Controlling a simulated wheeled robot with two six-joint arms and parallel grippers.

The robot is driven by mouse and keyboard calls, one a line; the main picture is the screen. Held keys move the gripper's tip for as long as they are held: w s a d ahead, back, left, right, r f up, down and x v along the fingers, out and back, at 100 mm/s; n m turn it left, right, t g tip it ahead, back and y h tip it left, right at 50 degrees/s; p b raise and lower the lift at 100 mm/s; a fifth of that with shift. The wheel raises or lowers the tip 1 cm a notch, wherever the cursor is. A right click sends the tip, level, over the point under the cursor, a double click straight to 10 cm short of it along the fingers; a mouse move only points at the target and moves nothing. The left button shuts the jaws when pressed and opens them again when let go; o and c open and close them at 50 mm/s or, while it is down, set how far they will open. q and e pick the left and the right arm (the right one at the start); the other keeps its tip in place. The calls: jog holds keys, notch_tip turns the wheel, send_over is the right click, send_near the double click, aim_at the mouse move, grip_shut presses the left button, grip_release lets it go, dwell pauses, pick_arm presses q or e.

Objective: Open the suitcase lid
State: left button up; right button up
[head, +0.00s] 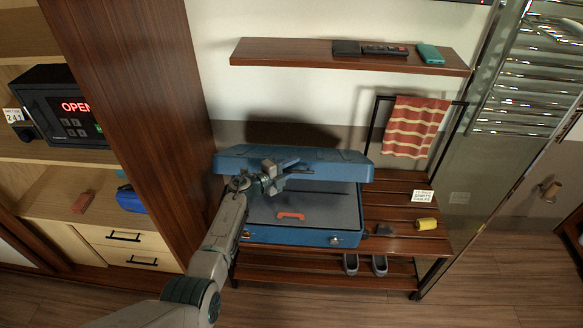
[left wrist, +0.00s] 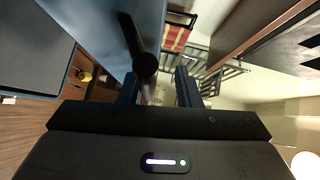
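The blue suitcase (head: 288,237) lies on the slatted bench. Its lid (head: 335,158) is raised at the back, so the grey interior shows with an orange handle-shaped piece (head: 290,215) in it. My left gripper (head: 299,168) is in front of the raised lid, over the left part of the case, and hides part of the lid. In the left wrist view its fingers (left wrist: 158,88) stand apart, and a dark rod with a round end (left wrist: 145,65) shows between them. I cannot tell whether they touch it. The blue lid (left wrist: 100,30) is close beside them. My right gripper is not in view.
The bench (head: 400,205) carries a yellow roll (head: 427,224) and a small sign (head: 423,196); slippers (head: 379,264) sit below. A wall shelf (head: 300,54) hangs above the lid. A tall wooden panel (head: 135,100) stands close on the left; a glass screen bounds the right.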

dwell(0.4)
pick_arm(q)
jog(key=shift+s+a, duration=0.35)
jog(key=shift+a, duration=0.1)
jog(key=v, duration=0.9)
jog(key=shift+s+a, duration=0.25)
jog(key=shift+s, duration=0.05)
jog(key=shift+r, duration=0.1)
